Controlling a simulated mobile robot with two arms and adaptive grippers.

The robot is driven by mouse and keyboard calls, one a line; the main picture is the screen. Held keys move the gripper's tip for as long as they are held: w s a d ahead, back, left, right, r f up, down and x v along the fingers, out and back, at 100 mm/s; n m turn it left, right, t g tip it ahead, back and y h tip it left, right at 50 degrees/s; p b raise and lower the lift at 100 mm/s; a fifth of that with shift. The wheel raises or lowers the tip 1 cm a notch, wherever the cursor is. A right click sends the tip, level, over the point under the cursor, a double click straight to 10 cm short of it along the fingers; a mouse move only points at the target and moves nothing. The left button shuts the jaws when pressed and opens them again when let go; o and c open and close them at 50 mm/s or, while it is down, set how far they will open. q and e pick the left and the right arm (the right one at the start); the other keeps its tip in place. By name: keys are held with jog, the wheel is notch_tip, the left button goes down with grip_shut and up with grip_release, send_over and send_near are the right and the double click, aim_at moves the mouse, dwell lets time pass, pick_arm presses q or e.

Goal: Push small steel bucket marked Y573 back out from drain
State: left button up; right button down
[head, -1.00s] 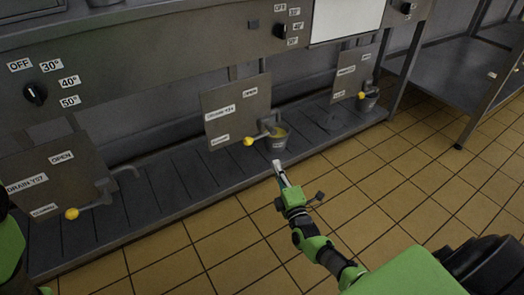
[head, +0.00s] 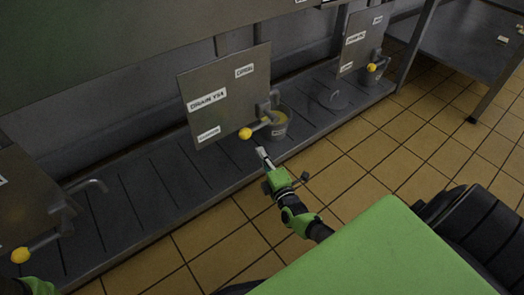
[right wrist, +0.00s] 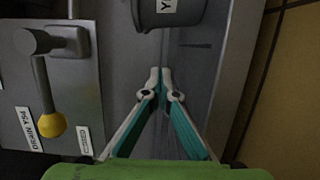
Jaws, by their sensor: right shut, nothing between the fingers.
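A small steel bucket (head: 276,128) stands on the slatted grey ledge under the spout of the middle drain (head: 268,108), and something yellowish shows at its mouth. In the right wrist view the bucket (right wrist: 172,12) is cut by the top edge, and its white label shows only a Y. My right gripper (head: 262,153) is shut and empty, low over the ledge, in front of the bucket and a little to its left. In the wrist view its fingertips (right wrist: 160,74) meet just short of the bucket, seemingly apart from it.
The middle panel (head: 228,92) reads DRAIN Y54 and has a yellow-knobbed lever (head: 246,133) close to my right gripper. The ledge's front edge (head: 215,203) borders tiled floor (head: 355,182).

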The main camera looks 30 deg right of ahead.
aim_at(262, 135)
jog(key=w+b, duration=0.1)
jog(key=w, duration=0.1)
jog(key=w+b, duration=0.2)
jog(key=w+d+b, duration=0.1)
jog(key=w, duration=0.1)
jog(key=shift+w+d+f+b, duration=0.1)
jog(key=shift+w+f+b, duration=0.25)
jog(key=shift+w, duration=0.05)
jog(key=d+b, duration=0.1)
jog(key=w+d+b, duration=0.1)
jog(key=d, duration=0.1)
jog(key=shift+r, duration=0.1)
jog(key=shift+d+r+b, duration=0.15)
jog(key=shift+d+b, duration=0.4)
jog(key=shift+b, duration=0.05)
